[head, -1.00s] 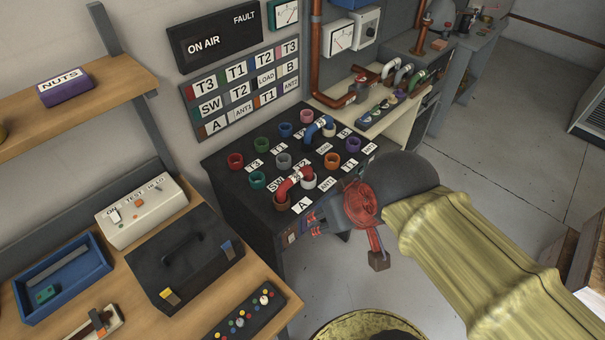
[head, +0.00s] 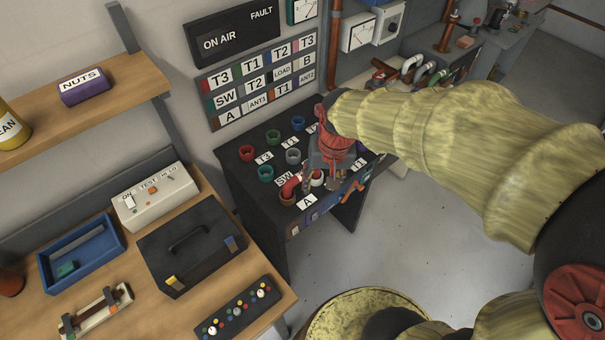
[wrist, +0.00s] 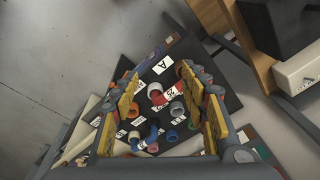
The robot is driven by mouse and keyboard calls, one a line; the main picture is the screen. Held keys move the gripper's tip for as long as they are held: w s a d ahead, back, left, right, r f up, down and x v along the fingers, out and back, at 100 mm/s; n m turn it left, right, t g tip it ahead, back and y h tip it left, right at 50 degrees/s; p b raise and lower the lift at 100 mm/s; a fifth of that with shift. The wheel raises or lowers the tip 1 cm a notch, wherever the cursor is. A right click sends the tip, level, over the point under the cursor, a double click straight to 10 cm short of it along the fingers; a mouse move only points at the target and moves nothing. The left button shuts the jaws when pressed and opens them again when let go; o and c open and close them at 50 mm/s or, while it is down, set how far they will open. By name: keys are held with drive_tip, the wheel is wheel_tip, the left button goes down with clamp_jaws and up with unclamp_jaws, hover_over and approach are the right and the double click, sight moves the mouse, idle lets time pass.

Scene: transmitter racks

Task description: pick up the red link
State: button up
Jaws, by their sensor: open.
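The red link (head: 291,186) is a short curved red pipe with a white label band. It stands on the black sloped patch panel (head: 236,176), with one end at a brown socket beside label A. In the wrist view the red link (wrist: 158,95) lies between the open fingers, nearer the far tips. My gripper (head: 332,178) is over the panel, just right of the red link in the head view, and hides part of it. The jaws (wrist: 161,88) are spread wide and empty. I cannot tell the exact height above the link.
A blue link (wrist: 150,136) stands on the same panel in the wrist view, with several coloured sockets around. A wooden bench (head: 190,308) at left holds a black case (head: 190,245) and a blue tray (head: 80,258). Open floor (head: 420,240) lies right of the panel.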

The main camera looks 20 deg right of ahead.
drive_tip(key=w+f+m+p, duration=0.1)
drive_tip(key=w+f+m, duration=0.2)
drive_tip(key=w+f, duration=0.1)
drive_tip(key=w+f+m+p, duration=0.1)
drive_tip(key=w+f+m, duration=0.2)
drive_tip(key=w, duration=0.3)
drive_tip(key=w+f+m+p, duration=0.1)
drive_tip(key=w+f+m, duration=0.3)
drive_tip(key=w+f, duration=0.1)
drive_tip(key=shift+w+d+f+p, duration=0.15)
drive_tip(key=shift+w+f+p, duration=0.15)
drive_tip(key=shift+w+p, duration=0.1)
drive_tip(key=f, duration=0.2)
drive_tip(key=w+f, duration=0.1)
drive_tip(key=f, duration=0.4)
drive_tip(key=shift+w+f+b, duration=0.2)
drive_tip(key=shift+w+b, duration=0.15)
drive_tip(key=shift+b, duration=0.05)
drive_tip(key=shift+c, duration=0.4)
clamp_jaws()
